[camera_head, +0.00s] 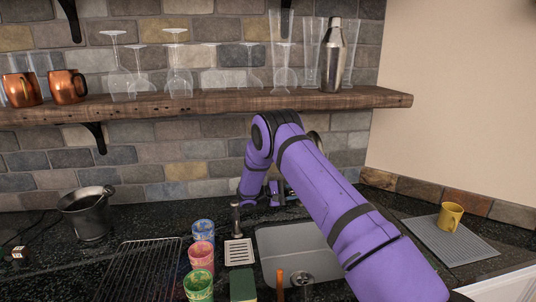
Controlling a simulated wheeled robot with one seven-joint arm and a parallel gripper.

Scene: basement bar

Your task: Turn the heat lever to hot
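My purple arm reaches over the sink (275,243) toward the brick wall. My gripper (274,196) is low behind the sink's back edge, small and partly covered by my own arm. I cannot tell whether its fingers are open or shut, or whether they touch anything. No heat lever can be made out clearly. A small metallic curved piece (316,138) shows just right of my arm and may be part of a faucet; the rest there is hidden behind my arm.
A wooden shelf (220,104) with glasses, copper mugs and a shaker (332,58) runs above my arm. Blue, pink and green cups (201,254) stand left of the sink, beside a wire rack (140,270). A yellow mug (450,216) stands on a drying mat (440,243) at right.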

